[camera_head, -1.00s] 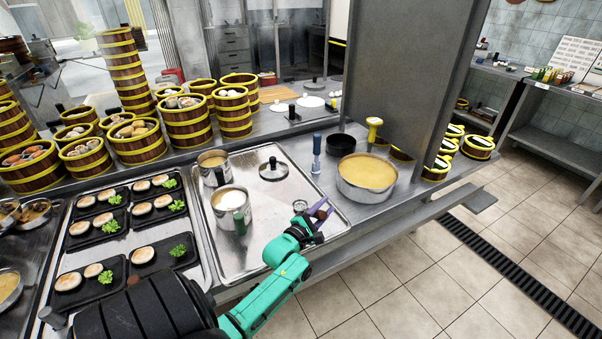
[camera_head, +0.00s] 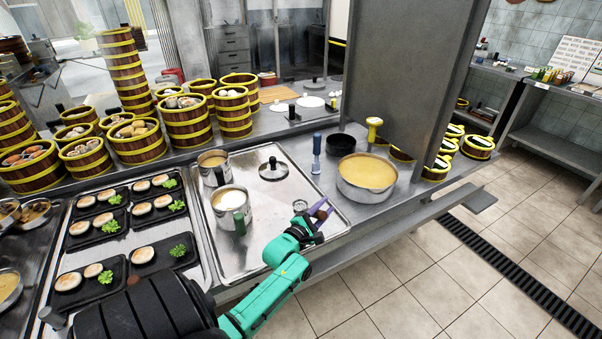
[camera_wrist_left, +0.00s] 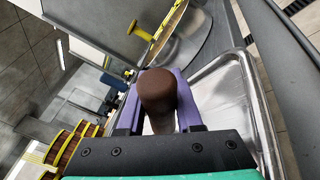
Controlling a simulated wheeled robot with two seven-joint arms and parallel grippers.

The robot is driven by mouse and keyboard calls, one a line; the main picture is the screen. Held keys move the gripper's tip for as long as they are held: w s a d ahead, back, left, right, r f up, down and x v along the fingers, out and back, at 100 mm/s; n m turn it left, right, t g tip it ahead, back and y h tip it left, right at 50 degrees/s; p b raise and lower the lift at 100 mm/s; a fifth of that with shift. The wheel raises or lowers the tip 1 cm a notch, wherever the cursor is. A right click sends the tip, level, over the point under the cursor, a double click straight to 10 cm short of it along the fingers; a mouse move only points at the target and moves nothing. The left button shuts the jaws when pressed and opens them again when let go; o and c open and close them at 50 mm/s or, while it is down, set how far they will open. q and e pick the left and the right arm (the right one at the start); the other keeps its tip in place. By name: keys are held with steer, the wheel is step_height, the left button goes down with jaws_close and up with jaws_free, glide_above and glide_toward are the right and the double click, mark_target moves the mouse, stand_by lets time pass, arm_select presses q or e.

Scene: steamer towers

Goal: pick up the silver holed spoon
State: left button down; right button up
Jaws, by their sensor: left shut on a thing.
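My left gripper (camera_head: 319,209), with purple fingers on a green arm, is low over the right edge of the metal tray (camera_head: 252,250). A small round silver head (camera_head: 299,206), which looks like the holed spoon, shows just left of the fingers. In the left wrist view a brown handle end (camera_wrist_left: 158,92) stands between the two purple fingers, and the gripper is shut on it. The rest of the spoon is mostly hidden by the fingers. I cannot tell whether it touches the tray. My right gripper is not in view.
A wide pot (camera_head: 367,178) of yellowish liquid stands right of the tray. A blue-handled tool (camera_head: 316,150) stands upright behind the gripper. A lid (camera_head: 273,170) and a pot with a green handle (camera_head: 231,208) are on the tray. Steamer towers (camera_head: 186,122) stand behind.

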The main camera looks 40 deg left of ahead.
arm_select(q)
steer(key=shift+r, duration=0.15)
step_height(320, 180, up, 20)
steer(key=shift+p, duration=0.45)
steer(key=c, duration=1.2)
jaws_free()
jaws_close()
